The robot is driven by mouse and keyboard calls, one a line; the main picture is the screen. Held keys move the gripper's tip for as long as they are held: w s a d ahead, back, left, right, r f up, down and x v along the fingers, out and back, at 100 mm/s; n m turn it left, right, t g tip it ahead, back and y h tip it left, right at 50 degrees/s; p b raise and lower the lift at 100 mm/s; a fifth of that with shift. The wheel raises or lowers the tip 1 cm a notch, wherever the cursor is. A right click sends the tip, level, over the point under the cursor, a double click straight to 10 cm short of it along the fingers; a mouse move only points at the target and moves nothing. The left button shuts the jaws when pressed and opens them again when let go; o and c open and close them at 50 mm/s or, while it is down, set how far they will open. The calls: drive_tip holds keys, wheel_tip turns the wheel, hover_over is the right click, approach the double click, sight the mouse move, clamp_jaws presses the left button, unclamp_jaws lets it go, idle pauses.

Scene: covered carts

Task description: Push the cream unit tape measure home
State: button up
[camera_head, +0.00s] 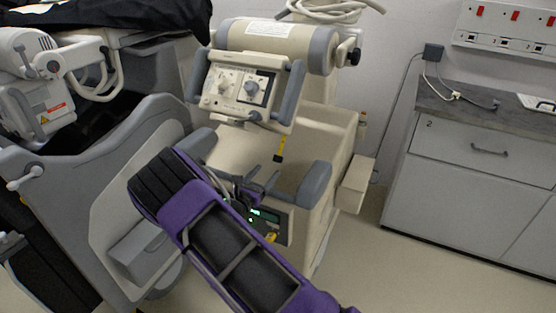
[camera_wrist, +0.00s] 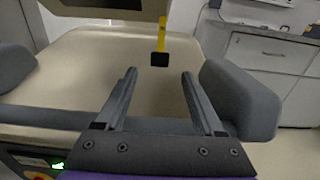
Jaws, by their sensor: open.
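The cream unit (camera_head: 262,72) stands in the middle of the head view, with a control panel and a cream base below. Its tape measure (camera_head: 279,150) hangs from under the panel as a short yellow strip with a black end. In the wrist view the tape measure (camera_wrist: 160,48) hangs straight down from the cream housing (camera_wrist: 110,11). My gripper (camera_wrist: 158,72) is open and empty, with its two fingers pointing toward the tape. The black end shows between and beyond the fingertips; I see no contact. In the head view my arm partly hides my gripper (camera_head: 254,187).
Grey padded handles (camera_head: 314,184) flank the unit's base, and one stands close to the right of my fingers in the wrist view (camera_wrist: 240,98). A grey covered cart (camera_head: 140,150) stands at left. Grey cabinets (camera_head: 470,180) stand at right, with bare floor before them.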

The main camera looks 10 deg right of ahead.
sight(277, 160)
drive_tip(key=x, duration=0.9)
drive_tip(key=shift+w+d+b, duration=0.1)
drive_tip(key=shift+b, duration=0.3)
clamp_jaws()
idle(0.8)
